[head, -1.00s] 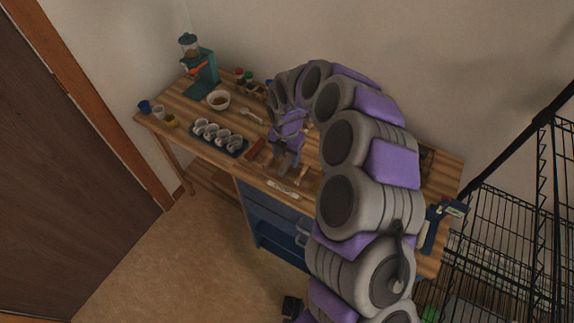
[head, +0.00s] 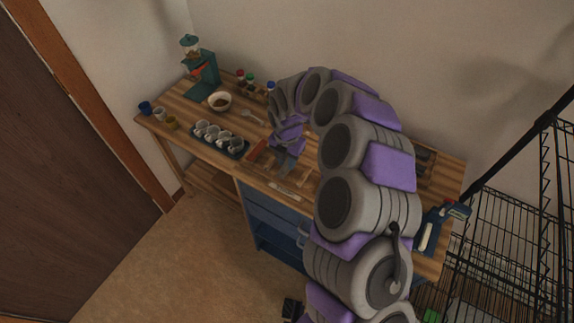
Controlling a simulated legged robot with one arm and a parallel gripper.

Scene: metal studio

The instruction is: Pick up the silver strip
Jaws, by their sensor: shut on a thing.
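My gripper (head: 283,171) is over the front middle of the wooden table, pointing down and shut on a thin grey piece. This looks like the silver strip (head: 283,177), but it is small and dim, and its outline blends with the fingers. A pale flat piece (head: 285,191) lies at the table's front edge, just below the fingertips in the picture. My arm hides much of the table behind and to the right of the gripper.
An orange-brown tray (head: 257,153) is left of the gripper. A dark tray of several cups (head: 220,141), a bowl (head: 220,101) and a green grinder (head: 203,75) stand further left. A wire rack (head: 500,245) stands beside the table.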

